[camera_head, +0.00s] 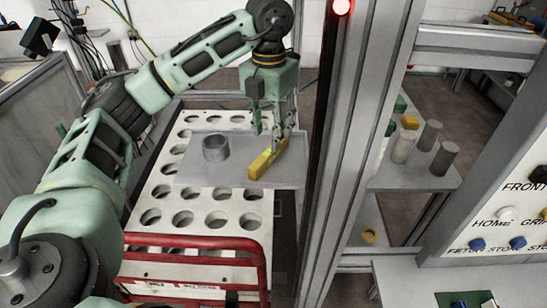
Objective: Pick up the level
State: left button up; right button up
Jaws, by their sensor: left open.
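The level (268,158) is a yellow bar lying on a flat grey tray (221,178), angled from lower left to upper right. My left gripper (277,140) points down over its upper right end, with its fingers open. One finger hides part of that end, and I cannot tell whether it touches the level. My right gripper is not in view.
A grey gantry post (352,140) rises close on the right. Several cylinders stand on a shelf (397,182) beyond it.

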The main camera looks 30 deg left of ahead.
aim_at(270, 150)
pick_arm(q)
jog(key=f, duration=0.3)
jog(key=shift+w+a+p, duration=0.1)
jog(key=shift+w+p, duration=0.2)
jog(key=shift+p, duration=0.1)
jog(key=shift+f, duration=0.35)
jog(key=f, duration=0.1)
jog(key=f+p, duration=0.1)
jog(key=f, duration=0.1)
jog(key=shift+a+f+p, duration=0.25)
jog(key=shift+f+p, duration=0.05)
jog(key=shift+p, duration=0.1)
jog(key=shift+w+f, duration=0.15)
jog(key=shift+f, duration=0.3)
jog(key=shift+c, duration=1.1)
grip_shut()
jog(key=shift+r, duration=0.1)
